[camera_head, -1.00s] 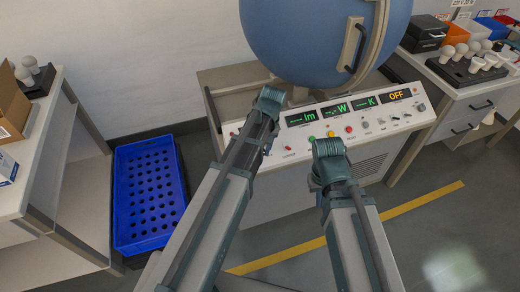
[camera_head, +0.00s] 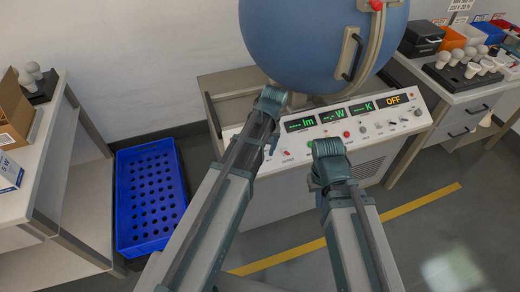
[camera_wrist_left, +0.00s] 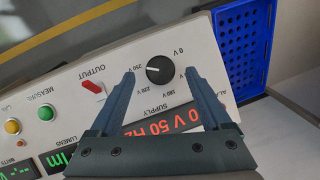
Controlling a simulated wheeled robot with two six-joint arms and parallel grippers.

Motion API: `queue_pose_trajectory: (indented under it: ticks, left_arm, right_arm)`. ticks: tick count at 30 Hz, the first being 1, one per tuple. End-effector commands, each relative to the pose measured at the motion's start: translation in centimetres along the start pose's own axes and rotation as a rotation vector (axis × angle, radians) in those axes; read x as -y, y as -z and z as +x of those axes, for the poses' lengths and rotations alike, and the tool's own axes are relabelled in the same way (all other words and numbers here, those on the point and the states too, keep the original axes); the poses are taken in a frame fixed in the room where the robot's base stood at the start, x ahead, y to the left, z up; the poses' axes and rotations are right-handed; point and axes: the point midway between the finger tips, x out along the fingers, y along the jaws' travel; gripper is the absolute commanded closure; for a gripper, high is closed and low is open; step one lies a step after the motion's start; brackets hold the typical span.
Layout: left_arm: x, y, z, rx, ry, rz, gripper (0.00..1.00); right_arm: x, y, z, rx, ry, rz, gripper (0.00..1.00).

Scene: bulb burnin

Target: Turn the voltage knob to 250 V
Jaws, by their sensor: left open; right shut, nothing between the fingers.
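The black voltage knob (camera_wrist_left: 158,70) sits on the pale panel of the console (camera_wrist_left: 118,58) in the left wrist view, with printed marks of 0 V, 220 V and 250 V around it. I cannot read its pointer clearly. My left gripper (camera_wrist_left: 160,77) is open, one finger on each side of the knob; I cannot tell if they touch it. A red supply display (camera_wrist_left: 185,115) partly shows "0 V 50 Hz", cut by a finger. In the head view, my left arm hides the knob. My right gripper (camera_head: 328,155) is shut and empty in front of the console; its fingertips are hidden.
A red output switch (camera_wrist_left: 94,87) and green button (camera_wrist_left: 46,112) lie near the knob. A blue sphere (camera_head: 315,45) stands over the console. A blue crate (camera_head: 150,195) is on the floor at left. Bulbs (camera_head: 470,68) stand on the right bench.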

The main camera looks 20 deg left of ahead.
Motion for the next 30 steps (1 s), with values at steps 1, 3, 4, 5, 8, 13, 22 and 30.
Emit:
queue_pose_trajectory:
  ticks: [1,3,4,5,8,13,22,30]
  left_arm:
    - [0.1,0.0,-1.5,0.000,0.000,0.000,0.19]
    - [0.1,0.0,-2.6,0.000,0.000,0.000,0.19]
    - [0.1,0.0,-3.1,0.000,0.000,0.000,0.19]
    - [0.1,0.0,-3.5,0.000,0.000,0.000,0.19]
    - [0.1,0.0,-5.1,0.000,0.000,0.000,0.19]
    - [0.1,0.0,-7.7,0.000,0.000,0.001,0.19]
    - [0.0,0.0,-10.8,0.000,0.000,0.002,0.19]
    - [0.0,0.0,-10.9,0.000,0.000,0.001,0.19]
  right_arm:
    - [-0.1,-0.1,-1.5,0.000,0.000,0.000,1.00]
    - [-0.2,-0.1,-2.5,0.000,0.000,0.000,1.00]
    - [-0.3,-0.2,-3.0,0.000,0.000,0.000,1.00]
    - [-0.3,-0.2,-3.5,0.000,0.000,0.000,1.00]
    - [-0.5,-0.3,-5.0,0.000,0.000,0.001,1.00]
    - [-0.7,-0.4,-7.5,0.000,0.000,0.001,1.00]
    - [-1.0,-0.6,-10.6,0.000,0.000,0.001,1.00]
    - [-1.0,-0.6,-10.7,0.000,0.000,0.001,1.00]
